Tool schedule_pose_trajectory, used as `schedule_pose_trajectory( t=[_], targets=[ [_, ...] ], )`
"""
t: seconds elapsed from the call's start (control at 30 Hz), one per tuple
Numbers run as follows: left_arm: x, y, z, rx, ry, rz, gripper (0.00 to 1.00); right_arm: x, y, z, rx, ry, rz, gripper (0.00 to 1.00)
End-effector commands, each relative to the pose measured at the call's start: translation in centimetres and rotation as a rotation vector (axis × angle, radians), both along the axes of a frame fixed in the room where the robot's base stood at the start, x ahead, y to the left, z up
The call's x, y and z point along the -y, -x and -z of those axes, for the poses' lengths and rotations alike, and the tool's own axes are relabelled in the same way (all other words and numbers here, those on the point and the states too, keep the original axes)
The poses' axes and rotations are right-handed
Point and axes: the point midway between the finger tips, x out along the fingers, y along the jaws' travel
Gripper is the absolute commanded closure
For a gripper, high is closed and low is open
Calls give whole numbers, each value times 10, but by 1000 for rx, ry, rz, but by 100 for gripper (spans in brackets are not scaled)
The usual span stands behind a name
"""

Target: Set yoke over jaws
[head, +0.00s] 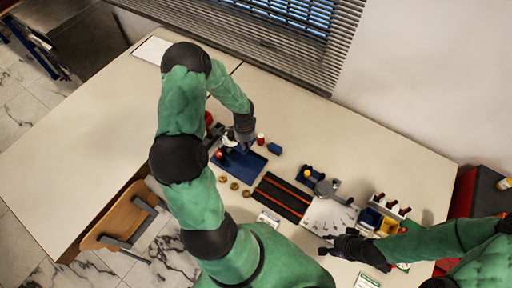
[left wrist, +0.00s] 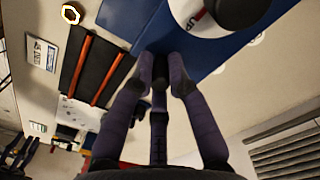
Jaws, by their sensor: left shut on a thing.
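My left gripper (head: 243,138) is over the blue plate (head: 240,163) at the table's middle. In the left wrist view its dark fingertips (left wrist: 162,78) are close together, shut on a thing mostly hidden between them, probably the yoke. A round white piece with dark "UP" lettering (left wrist: 205,14) is just beyond the fingertips, above the blue plate (left wrist: 212,55). In the head view a small white and black piece (head: 228,141) shows beside the gripper. I cannot make out the jaws clearly. My right gripper (head: 335,247) is over the table's right part; its opening is unclear.
Several brass rings (head: 234,186) lie in front of the plate. A black mat with orange strips (head: 280,196) lies to the right. A red-and-white cylinder (head: 260,139) and a blue block (head: 274,149) stand behind. A fan-shaped plate (head: 328,216) and bins (head: 370,217) are further right.

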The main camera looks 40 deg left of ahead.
Motion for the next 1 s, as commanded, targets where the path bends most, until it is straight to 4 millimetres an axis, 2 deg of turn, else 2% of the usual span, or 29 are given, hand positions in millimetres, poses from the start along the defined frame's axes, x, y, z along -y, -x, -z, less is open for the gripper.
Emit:
schedule_pose_trajectory(
  t=[0.03, 0.2, 0.53, 0.57, 0.6, 0.63, 1.0],
  targets=[
    [-13, 0, -3, 5, -2, -7, 100, 0, 0, -6, 0, 0, 0, 60],
    [-33, 1, -2, 8, -4, -1, 100, 0, 0, -10, 0, 0, 0, 60],
    [-37, 1, -2, 9, -6, 0, 100, 0, 0, -9, 0, 0, 0, 60],
    [-37, 1, -2, 9, -6, 0, 75, 0, 0, -9, 0, 0, 0, 60],
    [-37, 1, -2, 9, -6, -1, 63, 0, 0, -9, 0, 0, 0, 60],
    [-36, 1, -2, 8, -5, -1, 59, 0, 0, -9, 0, 0, 0, 60],
    [-34, 3, -3, 4, -3, 1, 59, 0, 0, -9, 0, 0, 0, 60]
  ],
)
